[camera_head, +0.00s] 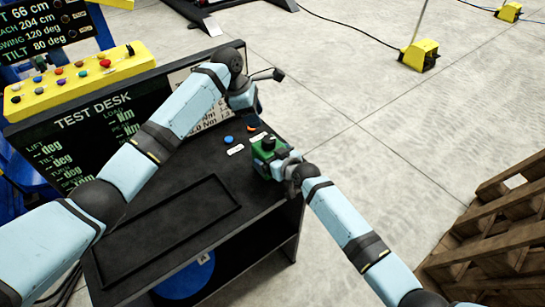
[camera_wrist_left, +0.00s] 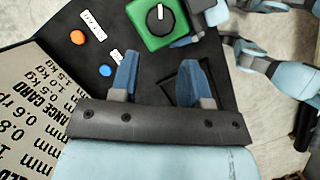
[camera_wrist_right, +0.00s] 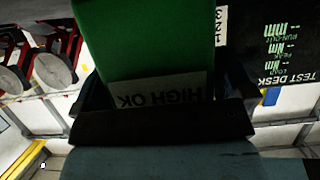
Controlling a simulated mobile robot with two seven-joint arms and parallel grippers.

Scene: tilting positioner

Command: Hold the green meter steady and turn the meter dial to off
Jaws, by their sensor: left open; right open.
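The green meter (camera_head: 263,160) stands on the right part of the black desk top. Its black dial (camera_head: 268,143) is on its upper face. In the left wrist view, the meter (camera_wrist_left: 143,30) shows the dial (camera_wrist_left: 160,20) with a white pointer line. My right gripper (camera_head: 277,162) is open with its fingers on either side of the meter; contact is unclear. In the right wrist view, the meter (camera_wrist_right: 150,40) sits between the fingers, with an upside-down "HIGH OK" label. My left gripper (camera_wrist_left: 157,72) is open and empty, above and apart from the meter. Its fingertips are hard to make out in the head view.
A blue button (camera_head: 229,140) and an orange button (camera_wrist_left: 78,37) sit on the desk beside white labels. The TEST DESK panel (camera_head: 75,125) stands behind the desk top. A yellow button box (camera_head: 80,75) is at left; wooden pallets (camera_head: 490,235) stand at right.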

